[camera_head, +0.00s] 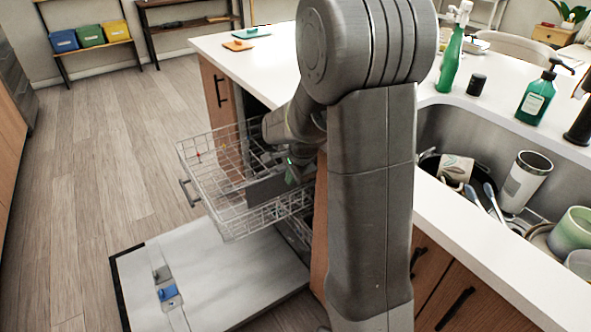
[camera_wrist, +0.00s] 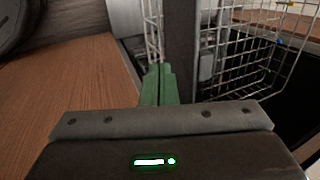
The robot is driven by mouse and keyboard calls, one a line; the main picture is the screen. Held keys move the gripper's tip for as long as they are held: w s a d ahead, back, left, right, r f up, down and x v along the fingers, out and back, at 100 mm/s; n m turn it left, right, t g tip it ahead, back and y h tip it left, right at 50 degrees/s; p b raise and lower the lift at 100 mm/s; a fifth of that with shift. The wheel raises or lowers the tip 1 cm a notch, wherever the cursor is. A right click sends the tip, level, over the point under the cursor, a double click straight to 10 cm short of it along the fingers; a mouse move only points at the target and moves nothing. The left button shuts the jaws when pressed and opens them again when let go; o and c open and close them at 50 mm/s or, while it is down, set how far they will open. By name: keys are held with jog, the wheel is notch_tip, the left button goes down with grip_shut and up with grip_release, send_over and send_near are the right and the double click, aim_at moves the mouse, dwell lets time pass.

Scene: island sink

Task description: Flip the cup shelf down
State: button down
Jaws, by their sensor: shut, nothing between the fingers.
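The dishwasher's upper wire rack (camera_head: 215,160) is pulled out from the island. A flat dark grey panel, which looks like the cup shelf (camera_head: 264,190), stands inside the rack. My gripper (camera_head: 293,174) is at the rack beside the panel, partly hidden behind my arm. In the wrist view, my gripper's green fingers (camera_wrist: 158,84) are together and empty. A dark grey upright strip, likely the cup shelf (camera_wrist: 182,45), rises just beyond the fingertips. I cannot tell whether they touch it. The wire rack also shows there (camera_wrist: 258,55).
The dishwasher door (camera_head: 215,270) lies open below the rack, with a blue detergent piece (camera_head: 167,293) on it. The white counter (camera_head: 260,60) is above. The sink (camera_head: 500,150) at right holds dishes. The wood floor (camera_head: 100,170) at left is clear.

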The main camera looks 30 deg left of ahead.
aim_at(281, 173)
jog(key=shift+w+a+r, duration=0.1)
jog(key=shift+w+a, duration=0.35)
jog(key=shift+a, duration=0.4)
jog(key=shift+w+a+r, duration=0.1)
jog(key=shift+w+a, duration=0.3)
jog(key=shift+a, duration=0.4)
jog(key=shift+r, duration=0.1)
jog(key=shift+w+a+r+p, duration=0.1)
jog(key=shift+p, duration=0.45)
jog(key=shift+a+h, duration=0.2)
jog(key=shift+h, duration=0.2)
jog(key=shift+p, duration=0.4)
